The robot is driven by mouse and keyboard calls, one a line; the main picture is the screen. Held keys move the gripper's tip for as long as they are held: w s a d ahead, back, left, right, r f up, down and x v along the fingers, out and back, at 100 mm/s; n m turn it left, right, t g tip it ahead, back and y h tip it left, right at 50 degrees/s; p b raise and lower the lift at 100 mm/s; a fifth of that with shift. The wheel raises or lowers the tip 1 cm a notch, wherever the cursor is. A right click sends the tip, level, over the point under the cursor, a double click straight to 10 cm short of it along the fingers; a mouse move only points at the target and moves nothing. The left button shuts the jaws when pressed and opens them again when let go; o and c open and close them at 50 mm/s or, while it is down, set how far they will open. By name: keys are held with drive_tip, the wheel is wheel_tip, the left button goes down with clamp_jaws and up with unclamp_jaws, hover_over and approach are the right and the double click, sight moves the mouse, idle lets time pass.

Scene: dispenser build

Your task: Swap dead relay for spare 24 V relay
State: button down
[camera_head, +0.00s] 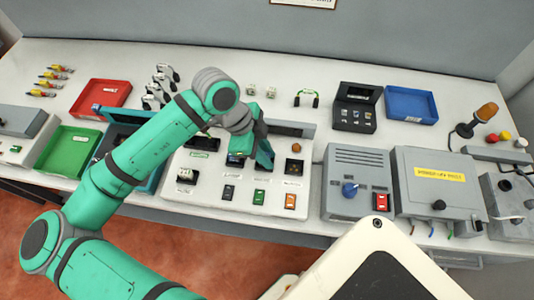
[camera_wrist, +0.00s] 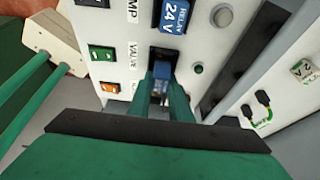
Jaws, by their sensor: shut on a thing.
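My gripper (camera_head: 264,160) is over the valve column of the light control panel (camera_head: 210,198). In the wrist view my gripper (camera_wrist: 160,92) is shut on a small relay (camera_wrist: 159,88), of which a bluish face shows between the fingers. The held relay is at or just above the valve socket (camera_wrist: 160,55); I cannot tell if it is seated. Beside it a blue relay marked 24 V (camera_wrist: 174,18) sits in the pump column, also seen in the head view (camera_head: 236,160). Whether the held relay is the dead one or the spare cannot be told.
Green (camera_head: 68,150), red (camera_head: 101,98) and blue (camera_head: 410,104) trays stand around the panel. An open black case (camera_head: 357,107) with small parts is behind right. A grey box (camera_head: 356,182) and power box (camera_head: 440,190) stand right.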

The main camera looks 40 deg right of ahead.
drive_tip(key=shift+s+f, duration=0.1)
drive_tip(key=shift+f, duration=0.4)
idle(0.7)
drive_tip(key=c, duration=1.6)
unclamp_jaws()
drive_tip(key=shift+c, duration=1)
drive_tip(key=shift+a, duration=0.1)
drive_tip(key=shift+r, duration=0.1)
drive_tip(key=shift+o, duration=0.9)
drive_tip(key=shift+r, duration=3.55)
drive_tip(key=shift+w, duration=0.2)
